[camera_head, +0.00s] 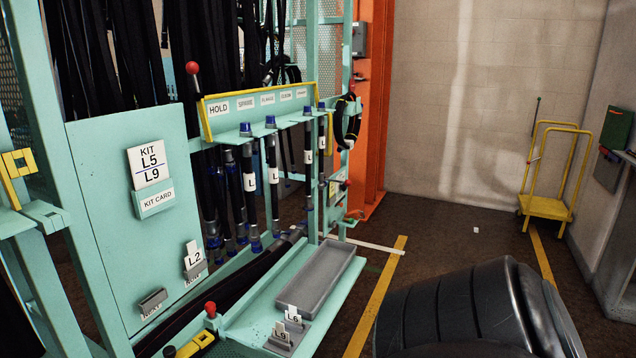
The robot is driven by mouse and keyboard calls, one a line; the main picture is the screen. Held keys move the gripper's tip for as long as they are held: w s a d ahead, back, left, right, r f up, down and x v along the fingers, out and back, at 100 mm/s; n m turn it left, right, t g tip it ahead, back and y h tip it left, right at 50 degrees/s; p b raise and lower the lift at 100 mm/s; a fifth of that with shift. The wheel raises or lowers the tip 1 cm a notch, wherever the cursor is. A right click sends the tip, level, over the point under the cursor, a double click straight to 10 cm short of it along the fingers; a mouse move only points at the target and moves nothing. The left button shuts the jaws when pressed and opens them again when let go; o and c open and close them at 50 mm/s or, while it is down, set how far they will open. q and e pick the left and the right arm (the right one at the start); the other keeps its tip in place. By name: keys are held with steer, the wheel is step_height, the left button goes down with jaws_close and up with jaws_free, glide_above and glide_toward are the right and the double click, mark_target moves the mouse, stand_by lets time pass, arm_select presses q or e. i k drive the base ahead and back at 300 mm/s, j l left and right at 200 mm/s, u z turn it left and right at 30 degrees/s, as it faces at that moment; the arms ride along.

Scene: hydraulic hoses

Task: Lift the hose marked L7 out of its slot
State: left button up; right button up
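Several black hoses with blue end caps hang upright in the slots of a teal rack shelf (285,120). Four-slot details are small: one hose (249,205) stands at the left with a white tag, another hose (272,195) is beside it, and a third hose (308,180) hangs further right. Their tags start with L, but the numbers cannot be read, so I cannot tell which hose is L7. Neither of my grippers is in view. A dark grey rounded link, probably of my own arm, fills the lower right.
An L2 card (193,257) stands lower down. A grey tray (310,276) lies on the lower ledge, near small cards in holders (281,331). A yellow cart (546,206) stands far right; the floor before it looks mostly clear.

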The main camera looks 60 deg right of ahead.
mark_target(249, 178)
steer(key=z, duration=1.6)
steer(key=i+l+u, duration=0.1)
steer(key=u, duration=0.25)
steer(key=i+l+u, duration=0.1)
steer(key=u, duration=0.25)
steer(key=l+u, duration=0.3)
steer(key=i+l+u, duration=0.2)
steer(key=l, duration=0.25)
steer(key=l+u, duration=0.25)
steer(key=l, duration=0.15)
steer(key=i+l+u, duration=0.15)
steer(key=l, duration=1.95)
steer(key=k, duration=0.1)
